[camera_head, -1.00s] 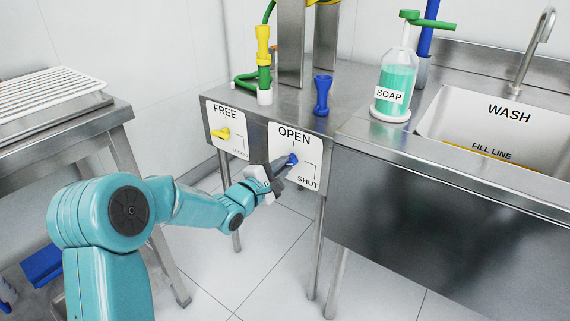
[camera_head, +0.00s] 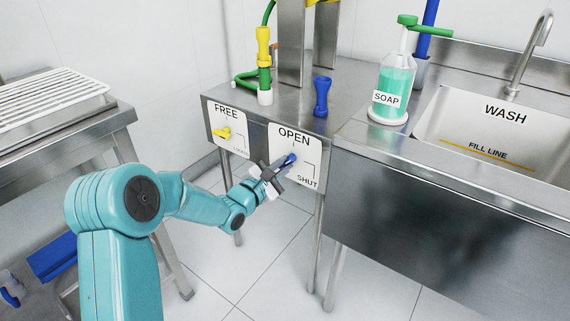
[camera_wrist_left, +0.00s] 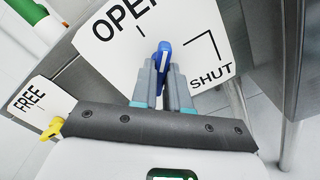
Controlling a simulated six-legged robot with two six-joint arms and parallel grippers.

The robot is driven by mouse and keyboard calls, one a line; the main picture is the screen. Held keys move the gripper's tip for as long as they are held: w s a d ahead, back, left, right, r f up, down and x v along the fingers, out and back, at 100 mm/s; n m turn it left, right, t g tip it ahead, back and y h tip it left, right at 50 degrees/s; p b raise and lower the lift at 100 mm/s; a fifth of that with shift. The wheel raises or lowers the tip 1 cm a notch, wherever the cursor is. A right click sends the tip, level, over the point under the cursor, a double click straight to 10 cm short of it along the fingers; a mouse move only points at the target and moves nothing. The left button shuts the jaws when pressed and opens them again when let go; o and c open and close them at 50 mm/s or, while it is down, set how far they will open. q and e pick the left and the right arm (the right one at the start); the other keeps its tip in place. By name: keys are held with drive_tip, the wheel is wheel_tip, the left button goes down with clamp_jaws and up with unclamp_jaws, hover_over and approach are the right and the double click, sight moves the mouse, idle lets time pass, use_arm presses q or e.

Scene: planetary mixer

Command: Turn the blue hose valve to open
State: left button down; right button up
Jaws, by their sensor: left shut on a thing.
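The blue hose valve (camera_head: 290,159) sits on a white plate (camera_head: 284,141) marked OPEN at the top and SHUT at the lower right. The plate is on the front of the steel stand. My left gripper (camera_head: 281,166) is at the valve, its fingers shut on the blue handle. In the left wrist view the blue valve (camera_wrist_left: 163,58) shows between the two grey fingertips (camera_wrist_left: 162,75). The handle looks roughly upright in that view, pointing neither clearly to OPEN nor to SHUT. The fingers hide part of it. My right gripper is not in view.
A yellow valve (camera_head: 222,133) is on the plate marked FREE, left of the blue one. A blue nozzle (camera_head: 322,96), a yellow-green hose fitting (camera_head: 264,70) and a soap bottle (camera_head: 394,88) stand above. A steel rack table (camera_head: 60,115) is at the left.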

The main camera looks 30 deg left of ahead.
use_arm(q)
drive_tip(key=n+p, duration=0.2)
drive_tip(key=n, duration=0.1)
drive_tip(key=shift+r, duration=0.1)
drive_tip(key=shift+n+p, duration=0.35)
drive_tip(key=shift+n, duration=0.35)
drive_tip(key=c, duration=1)
unclamp_jaws()
drive_tip(key=s, duration=0.7)
drive_tip(key=shift+a, duration=0.3)
drive_tip(key=shift+d, duration=0.1)
